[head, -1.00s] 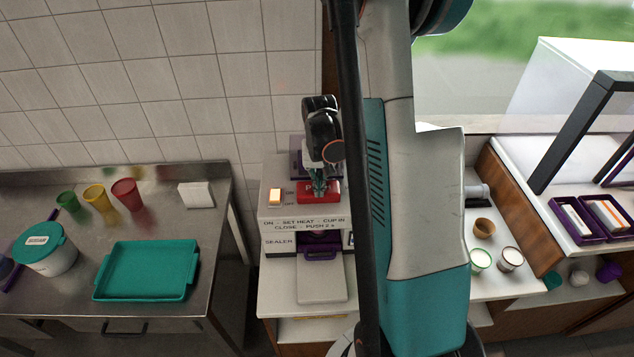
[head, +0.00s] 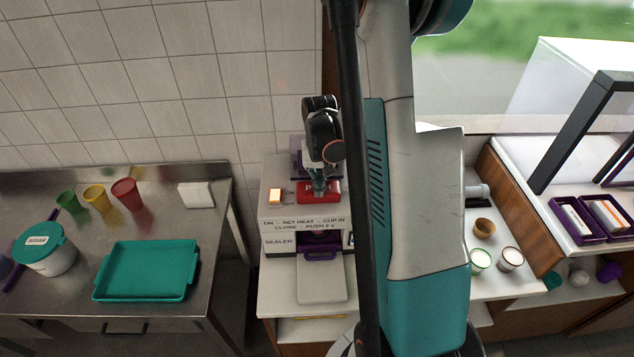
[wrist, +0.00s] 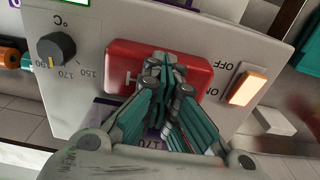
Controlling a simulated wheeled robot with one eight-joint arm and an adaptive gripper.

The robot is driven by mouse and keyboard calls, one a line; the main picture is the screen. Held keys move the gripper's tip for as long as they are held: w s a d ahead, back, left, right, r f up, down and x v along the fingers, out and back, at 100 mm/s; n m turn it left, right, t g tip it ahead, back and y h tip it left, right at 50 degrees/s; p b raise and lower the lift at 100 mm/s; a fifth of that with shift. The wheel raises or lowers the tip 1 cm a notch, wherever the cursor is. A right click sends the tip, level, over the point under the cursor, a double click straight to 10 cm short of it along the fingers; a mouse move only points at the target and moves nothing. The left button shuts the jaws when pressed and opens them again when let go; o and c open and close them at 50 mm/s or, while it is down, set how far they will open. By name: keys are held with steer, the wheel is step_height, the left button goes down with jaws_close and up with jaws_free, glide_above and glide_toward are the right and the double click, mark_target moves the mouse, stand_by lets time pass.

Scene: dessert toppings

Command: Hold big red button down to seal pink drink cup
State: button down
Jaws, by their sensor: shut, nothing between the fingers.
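The big red button (head: 327,197) is on the top face of the white sealer machine (head: 268,222). My gripper (head: 319,193) points down at the button with its fingers shut and empty. In the wrist view the shut fingertips (wrist: 160,62) are over the middle of the red button (wrist: 121,56), apparently touching it, and hide part of its lettering. The lit orange ON/OFF switch (head: 275,196) is beside the button. It also shows in the wrist view (wrist: 247,88). The purple part (head: 318,238) at the sealer's front opening appears shut. No pink drink cup is visible.
A heat dial (wrist: 56,48) is on the panel across the button from the switch. A steel counter at left holds a teal tray (head: 146,295), a lidded tub (head: 58,262) and coloured cups (head: 126,193). Small cups (head: 481,260) stand on the right. My arm blocks the middle.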

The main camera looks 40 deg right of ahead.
steer(key=shift+s+a+f, duration=0.2)
steer(key=shift+s, duration=0.15)
steer(key=shift+s+a+r, duration=0.35)
steer(key=shift+s+a, duration=0.15)
steer(key=shift+s, duration=0.05)
steer(key=shift+s+a+r, duration=0.35)
steer(key=shift+s+a, duration=0.1)
steer(key=shift+s, duration=0.1)
steer(key=shift+r+p, duration=0.55)
steer(key=shift+r, duration=0.35)
step_height(320, 180, up, 6)
steer(key=p, duration=0.3)
steer(key=shift+s+a+p, duration=0.2)
steer(key=shift+s+p, duration=0.1)
steer(key=shift+s, duration=0.05)
steer(key=shift+r, duration=0.1)
